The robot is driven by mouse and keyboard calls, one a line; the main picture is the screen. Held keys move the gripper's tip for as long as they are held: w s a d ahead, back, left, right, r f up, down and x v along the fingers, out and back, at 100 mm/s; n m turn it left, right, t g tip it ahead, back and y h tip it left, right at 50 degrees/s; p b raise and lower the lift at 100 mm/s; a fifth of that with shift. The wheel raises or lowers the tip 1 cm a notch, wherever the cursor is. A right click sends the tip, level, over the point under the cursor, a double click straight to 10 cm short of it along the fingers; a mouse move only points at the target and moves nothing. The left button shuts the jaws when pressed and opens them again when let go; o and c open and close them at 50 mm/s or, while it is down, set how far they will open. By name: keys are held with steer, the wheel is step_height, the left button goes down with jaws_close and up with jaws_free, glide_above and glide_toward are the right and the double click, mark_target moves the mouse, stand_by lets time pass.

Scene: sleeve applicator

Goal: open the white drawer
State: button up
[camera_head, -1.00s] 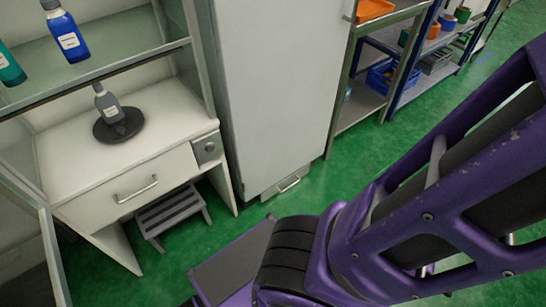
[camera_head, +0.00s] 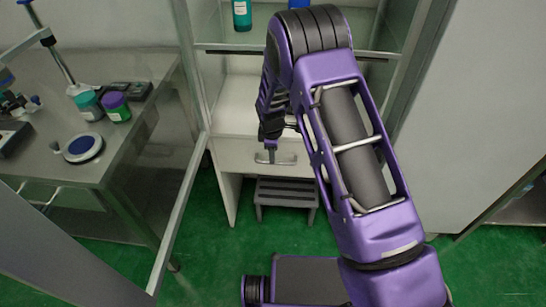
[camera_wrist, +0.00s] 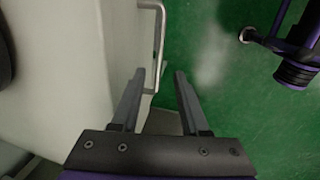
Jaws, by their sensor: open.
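The white drawer (camera_head: 232,156) is in the white desk behind my arm and looks closed. Its metal bar handle (camera_head: 288,160) is partly hidden by my gripper (camera_head: 271,152), which points down at it. In the wrist view, the white drawer front (camera_wrist: 122,50) is at the left and the handle (camera_wrist: 159,45) runs up the picture. My gripper (camera_wrist: 160,72) is open, with one finger on either side of the handle's near end. The fingers look apart from the bar; their exact depth around it is hard to tell.
A grey step stool (camera_head: 286,190) stands under the desk. An open glass door (camera_head: 180,215) sticks out at the left, beside a bench (camera_head: 110,165) with jars. Teal bottle (camera_head: 242,15) stands on the shelf above. A tall white cabinet (camera_head: 470,110) is at the right.

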steer(key=shift+w+f, duration=0.25)
steer(key=shift+f, duration=0.9)
steer(key=shift+w+f, duration=0.25)
steer(key=shift+f, duration=0.85)
jaws_close()
